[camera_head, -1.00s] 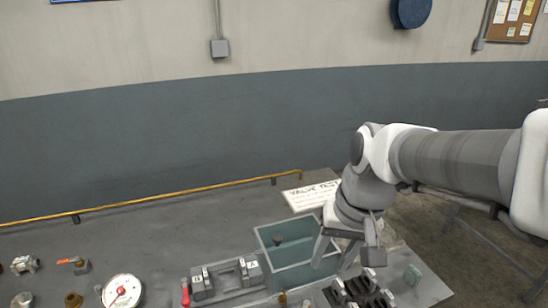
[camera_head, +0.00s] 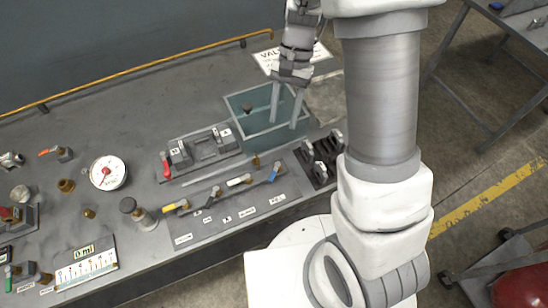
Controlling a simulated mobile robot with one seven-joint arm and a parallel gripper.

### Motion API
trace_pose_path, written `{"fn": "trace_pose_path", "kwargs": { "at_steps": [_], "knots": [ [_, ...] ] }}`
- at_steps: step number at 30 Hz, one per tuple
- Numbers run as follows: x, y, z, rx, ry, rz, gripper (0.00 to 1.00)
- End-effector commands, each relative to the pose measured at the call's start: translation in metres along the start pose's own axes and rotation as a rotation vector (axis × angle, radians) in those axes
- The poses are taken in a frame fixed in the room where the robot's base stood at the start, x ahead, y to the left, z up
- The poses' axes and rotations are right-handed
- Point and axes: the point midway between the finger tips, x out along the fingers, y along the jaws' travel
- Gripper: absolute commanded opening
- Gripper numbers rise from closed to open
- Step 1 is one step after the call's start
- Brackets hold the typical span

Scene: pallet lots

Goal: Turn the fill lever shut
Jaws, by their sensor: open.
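A row of levers stands on a grey panel (camera_head: 240,207) at the front of the bench: a yellow one (camera_head: 175,205), a dark one (camera_head: 211,197), a white one (camera_head: 239,181) and a blue one (camera_head: 273,173). Small labels lie in front of them, too small to read, so I cannot tell which is the fill lever. A red lever (camera_head: 166,166) stands further left, beside a block. My gripper (camera_head: 284,122) is open and points down at the clear greenish tank (camera_head: 240,103), behind the lever panel and apart from the levers. I cannot tell its height over the tank.
A white-faced gauge (camera_head: 107,173) and loose brass fittings stand on the left of the bench. A black rack (camera_head: 321,158) is right of the lever panel. A yellow rail (camera_head: 130,75) runs along the back edge. The back left bench surface is clear.

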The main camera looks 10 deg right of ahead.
Motion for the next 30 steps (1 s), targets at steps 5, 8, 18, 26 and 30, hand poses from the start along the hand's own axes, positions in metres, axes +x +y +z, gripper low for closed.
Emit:
{"fn": "trace_pose_path", "kwargs": {
  "at_steps": [5, 8, 18, 26, 30],
  "knots": [
    [0.033, 0.001, 0.001, 0.000, -0.005, 0.004, 0.47],
    [0.055, 0.001, 0.002, 0.000, -0.005, 0.004, 0.47],
    [0.128, 0.001, 0.001, -0.001, -0.004, 0.003, 0.47],
    [0.159, 0.000, 0.001, -0.002, -0.001, 0.001, 0.47],
    [0.164, 0.000, 0.001, -0.002, 0.000, 0.001, 0.47]
  ]
}}
